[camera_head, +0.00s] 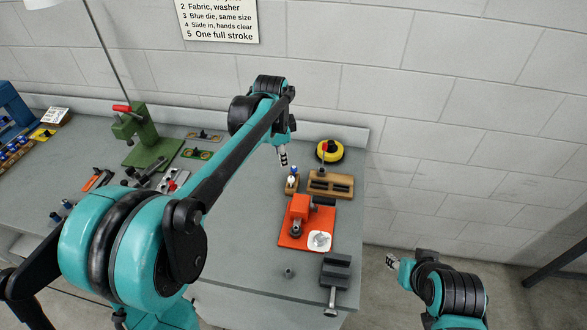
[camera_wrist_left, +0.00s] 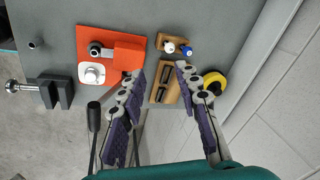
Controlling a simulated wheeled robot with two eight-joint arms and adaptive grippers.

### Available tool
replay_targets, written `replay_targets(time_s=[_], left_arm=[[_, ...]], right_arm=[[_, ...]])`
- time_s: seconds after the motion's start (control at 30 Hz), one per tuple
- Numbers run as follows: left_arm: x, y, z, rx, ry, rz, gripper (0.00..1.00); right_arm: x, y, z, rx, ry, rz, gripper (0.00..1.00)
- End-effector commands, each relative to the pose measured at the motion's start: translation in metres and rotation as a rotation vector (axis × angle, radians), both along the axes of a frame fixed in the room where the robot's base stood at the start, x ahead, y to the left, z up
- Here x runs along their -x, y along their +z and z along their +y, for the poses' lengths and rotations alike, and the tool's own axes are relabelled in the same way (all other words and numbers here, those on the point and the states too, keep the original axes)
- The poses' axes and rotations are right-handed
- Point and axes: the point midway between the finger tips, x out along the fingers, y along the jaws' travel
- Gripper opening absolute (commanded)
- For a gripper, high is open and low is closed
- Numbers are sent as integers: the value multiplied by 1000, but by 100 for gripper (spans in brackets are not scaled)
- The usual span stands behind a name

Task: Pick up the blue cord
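I see no clear strand of blue cord. A small blue piece (camera_head: 294,170), possibly the cord on a spool, stands beside a white one in a small wooden holder (camera_head: 291,187). The blue piece also shows in the left wrist view (camera_wrist_left: 187,50), right of the white piece (camera_wrist_left: 169,47). My left gripper (camera_head: 283,157) is above the bench near the holder, apart from it.
A slotted wooden block (camera_head: 316,190), a yellow disc (camera_head: 337,157) and an orange plate (camera_head: 287,232) with an orange device crowd the holder. A dark vise (camera_head: 337,268) sits at the front edge. A green press (camera_head: 150,150) stands left. The wall is close behind.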

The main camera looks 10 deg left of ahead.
Motion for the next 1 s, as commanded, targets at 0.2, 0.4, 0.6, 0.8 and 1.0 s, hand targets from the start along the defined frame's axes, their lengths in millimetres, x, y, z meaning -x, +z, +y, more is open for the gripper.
replay_targets(time_s=[0.2,0.4,0.6,0.8,1.0], left_arm=[[-76,-41,-9,-66,-336,114,33],[-114,-89,-14,-91,-596,196,33],[-127,-115,-16,-95,-715,230,33],[-127,-138,-16,-96,-727,233,33],[-127,-157,-16,-95,-725,233,33]], right_arm=[[0,17,0,0,0,0,40],[0,27,0,0,0,0,40],[0,30,0,0,0,0,40],[0,25,0,0,0,0,40],[0,20,0,0,0,0,40]])
